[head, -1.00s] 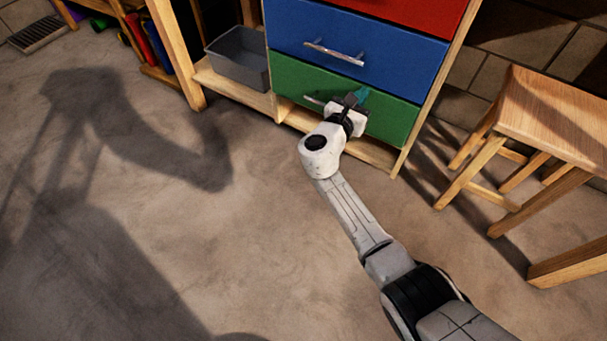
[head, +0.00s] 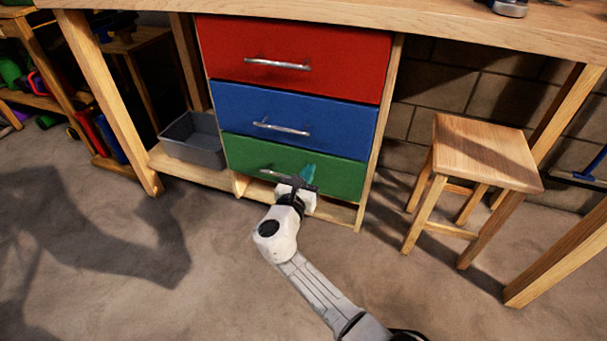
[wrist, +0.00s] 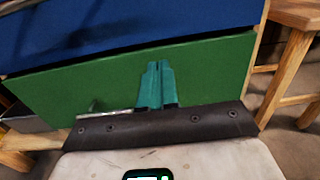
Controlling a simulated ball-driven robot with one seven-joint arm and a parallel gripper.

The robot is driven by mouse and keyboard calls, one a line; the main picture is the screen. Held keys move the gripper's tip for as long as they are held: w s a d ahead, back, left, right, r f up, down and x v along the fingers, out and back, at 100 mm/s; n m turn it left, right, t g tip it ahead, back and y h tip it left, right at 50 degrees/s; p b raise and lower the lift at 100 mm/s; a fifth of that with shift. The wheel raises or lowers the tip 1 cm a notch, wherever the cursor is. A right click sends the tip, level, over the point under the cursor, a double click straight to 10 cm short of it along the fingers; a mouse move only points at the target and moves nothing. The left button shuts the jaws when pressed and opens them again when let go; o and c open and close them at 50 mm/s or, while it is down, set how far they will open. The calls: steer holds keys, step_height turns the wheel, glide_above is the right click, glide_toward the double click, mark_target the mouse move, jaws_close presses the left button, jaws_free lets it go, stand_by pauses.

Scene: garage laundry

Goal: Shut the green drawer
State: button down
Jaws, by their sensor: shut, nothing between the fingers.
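The green drawer (head: 340,178) is the lowest of three drawers in a wooden unit. In the head view its front looks about flush with the blue drawer above; I see no clear gap. Its metal handle (head: 268,173) is partly hidden behind my gripper (head: 308,172). In the wrist view the green front (wrist: 210,68) fills the middle, and the handle (wrist: 94,107) shows at left. My gripper's teal fingers (wrist: 158,66) are shut together with nothing between them. They point at the green front, right of the handle; I cannot tell whether they touch it.
The blue drawer (head: 340,125) and red drawer (head: 340,60) above look closed. A grey bin (head: 195,145) stands on the low shelf at left. A wooden stool (head: 480,155) stands at right. A workbench top (head: 440,22) overhangs the unit. The floor in front is clear.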

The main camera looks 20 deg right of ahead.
steer(key=p+v, duration=0.3)
steer(key=v, duration=0.7)
steer(key=s+d+f+m+g+y, duration=0.1)
steer(key=s+d+f+m+g, duration=0.35)
steer(key=s+d+m, duration=0.3)
steer(key=s+d+f+m+g+y, duration=0.1)
steer(key=s+d+f+m+g, duration=0.4)
steer(key=s+m, duration=0.35)
steer(key=s+d+r+m+g+y, duration=0.15)
steer(key=s+m+y, duration=0.35)
steer(key=s, duration=0.7)
steer(key=s+m+g+y, duration=0.2)
steer(key=s+m+y, duration=0.2)
steer(key=s+m, duration=0.55)
step_height(320, 180, up, 31)
steer(key=s+n+p, duration=0.1)
steer(key=p, duration=3.1)
steer(key=shift+s+r+n, duration=0.2)
steer(key=shift+r+n, duration=0.05)
steer(key=shift+n, duration=0.1)
